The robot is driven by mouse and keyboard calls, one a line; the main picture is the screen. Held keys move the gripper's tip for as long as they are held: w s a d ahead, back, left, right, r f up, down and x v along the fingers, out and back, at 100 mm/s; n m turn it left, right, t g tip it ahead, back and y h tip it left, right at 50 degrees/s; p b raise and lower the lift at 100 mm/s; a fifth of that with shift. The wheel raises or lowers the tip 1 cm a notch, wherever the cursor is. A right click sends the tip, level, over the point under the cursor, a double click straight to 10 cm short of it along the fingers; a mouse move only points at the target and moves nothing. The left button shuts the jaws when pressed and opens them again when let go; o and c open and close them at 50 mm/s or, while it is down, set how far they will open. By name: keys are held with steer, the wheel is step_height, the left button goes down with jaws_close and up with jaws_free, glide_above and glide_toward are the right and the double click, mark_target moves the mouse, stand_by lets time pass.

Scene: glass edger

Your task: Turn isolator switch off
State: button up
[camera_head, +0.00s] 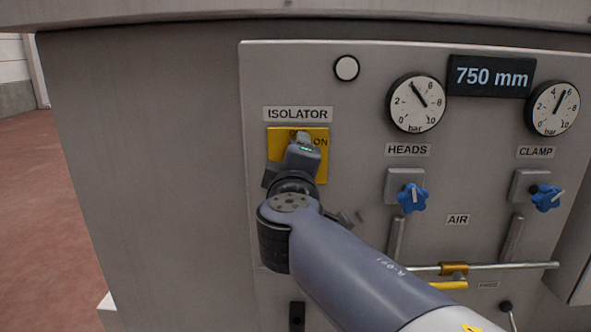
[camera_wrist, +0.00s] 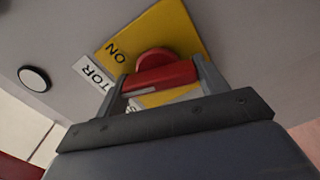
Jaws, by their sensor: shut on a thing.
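The isolator switch has a yellow plate (camera_head: 319,172) under an ISOLATOR label (camera_head: 298,114) on the grey panel. In the head view my gripper (camera_head: 300,160) and wrist cover most of the plate and hide the knob; the word ON shows at the plate's upper right. In the wrist view the red knob (camera_wrist: 160,77) stands on the yellow plate (camera_wrist: 186,30), with ON beside it. My gripper (camera_wrist: 162,85) is shut on the red knob's handle, one finger on each side. The knob's exact pointing is hard to tell.
A white round lamp (camera_head: 346,68) sits above right of the switch. Blue HEADS (camera_head: 412,198) and CLAMP (camera_head: 547,198) knobs, two gauges and a 750 mm display (camera_head: 492,76) lie to the right. A horizontal rail (camera_head: 510,266) runs lower right. The panel left of the switch is bare.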

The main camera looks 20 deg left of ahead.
steer(key=shift+f+n, duration=0.1)
steer(key=shift+n, duration=1.5)
steer(key=shift+b, duration=0.3)
steer(key=o, duration=1)
steer(key=shift+c, duration=0.2)
steer(key=b+v, duration=0.2)
steer(key=v, duration=0.9)
steer(key=shift+w+a, duration=0.15)
steer(key=shift+w, duration=0.05)
